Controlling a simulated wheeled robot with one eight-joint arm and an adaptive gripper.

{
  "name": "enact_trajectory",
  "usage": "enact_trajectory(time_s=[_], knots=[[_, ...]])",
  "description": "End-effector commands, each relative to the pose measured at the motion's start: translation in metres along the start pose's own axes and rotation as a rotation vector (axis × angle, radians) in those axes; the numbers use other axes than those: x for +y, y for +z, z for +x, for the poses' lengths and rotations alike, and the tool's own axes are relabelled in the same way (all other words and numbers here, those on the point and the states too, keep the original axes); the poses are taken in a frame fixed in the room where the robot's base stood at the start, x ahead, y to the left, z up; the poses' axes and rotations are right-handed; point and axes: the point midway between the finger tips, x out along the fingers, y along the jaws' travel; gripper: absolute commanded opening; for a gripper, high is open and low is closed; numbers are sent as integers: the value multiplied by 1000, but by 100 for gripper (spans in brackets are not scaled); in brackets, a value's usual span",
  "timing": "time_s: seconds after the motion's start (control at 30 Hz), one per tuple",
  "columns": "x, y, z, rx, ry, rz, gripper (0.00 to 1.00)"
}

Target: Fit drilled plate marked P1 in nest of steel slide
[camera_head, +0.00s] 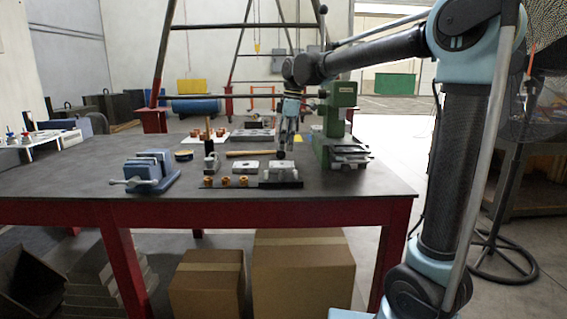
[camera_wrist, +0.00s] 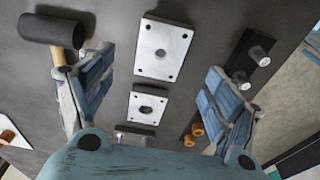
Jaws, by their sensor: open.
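My gripper (camera_head: 287,146) hangs above the far middle of the workbench, pointing down. In the wrist view its two blue fingers are wide apart with nothing between the pads (camera_wrist: 160,68). Below it lies a larger pale metal plate (camera_wrist: 165,48) with a centre hole and small corner holes. No P1 mark is legible on either. I cannot tell for sure which piece is the steel slide or its nest.
A mallet's dark head (camera_wrist: 50,30) lies left of the plates in the wrist view. Two steel posts (camera_wrist: 260,57) and copper bushings (camera_wrist: 195,130) stand on the right. In the head view, a green press (camera_head: 337,125) stands right, a blue vise (camera_head: 148,170) left.

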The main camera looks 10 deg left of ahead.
Motion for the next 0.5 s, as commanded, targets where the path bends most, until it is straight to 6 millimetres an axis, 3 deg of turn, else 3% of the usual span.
enact_trajectory(time_s=[0.3,0.5], knots=[[0,0,49,0,0,0,82],[0,0,67,0,0,0,82]])
